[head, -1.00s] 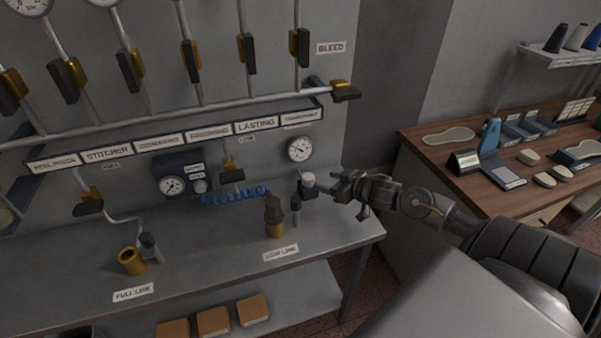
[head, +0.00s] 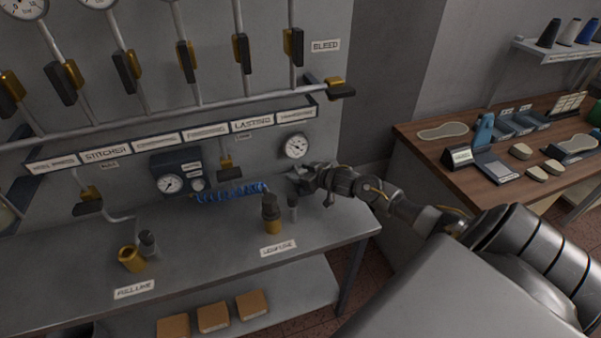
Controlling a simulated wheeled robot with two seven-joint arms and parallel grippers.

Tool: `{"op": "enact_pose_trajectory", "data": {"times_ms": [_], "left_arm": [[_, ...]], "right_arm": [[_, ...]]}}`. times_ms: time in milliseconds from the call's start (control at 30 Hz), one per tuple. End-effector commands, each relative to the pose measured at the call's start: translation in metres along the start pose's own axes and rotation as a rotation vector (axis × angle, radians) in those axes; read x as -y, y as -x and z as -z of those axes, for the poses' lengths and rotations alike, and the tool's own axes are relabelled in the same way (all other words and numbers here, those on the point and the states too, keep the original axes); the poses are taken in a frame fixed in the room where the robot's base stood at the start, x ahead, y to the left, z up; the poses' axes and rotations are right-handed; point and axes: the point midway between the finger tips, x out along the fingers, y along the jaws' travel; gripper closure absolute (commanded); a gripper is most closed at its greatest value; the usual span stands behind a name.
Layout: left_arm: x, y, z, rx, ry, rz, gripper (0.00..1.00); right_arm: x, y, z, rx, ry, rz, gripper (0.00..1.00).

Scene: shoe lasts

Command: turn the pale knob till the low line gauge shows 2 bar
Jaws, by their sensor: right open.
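The pale knob, on a dark regulator at the right end of the grey bench, is now hidden behind my right gripper (head: 303,181). My right gripper is open, with its fingers at the knob's place; I cannot tell whether they touch it. A round white gauge (head: 296,146) is on the wall just above the gripper. Its needle is too small to read surely. The low line label (head: 278,248) lies on the bench front, below a brass fitting (head: 272,224) with a dark top. My left gripper is not in view.
A dark box with a gauge (head: 170,183) and a small knob (head: 197,184) stands left, beside a blue coiled hose (head: 232,192). Valve levers hang above. A wooden table (head: 430,149) is at right.

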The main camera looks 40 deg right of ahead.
Motion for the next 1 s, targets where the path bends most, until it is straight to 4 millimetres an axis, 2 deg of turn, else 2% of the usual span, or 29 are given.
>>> {"op": "enact_pose_trajectory", "data": {"times_ms": [133,467,767,1000], "left_arm": [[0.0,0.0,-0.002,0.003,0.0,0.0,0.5],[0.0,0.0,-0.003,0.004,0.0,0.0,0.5],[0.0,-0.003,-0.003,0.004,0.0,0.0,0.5],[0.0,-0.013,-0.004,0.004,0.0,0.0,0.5]], "right_arm": [[0.0,0.0,0.0,0.0,0.0,0.0,0.43],[0.0,0.001,0.0,0.0,0.0,0.0,0.86],[-0.001,0.0,-0.001,0.001,0.017,0.04,0.86],[0.001,-0.001,-0.002,0.0,0.074,0.175,0.86]]}}
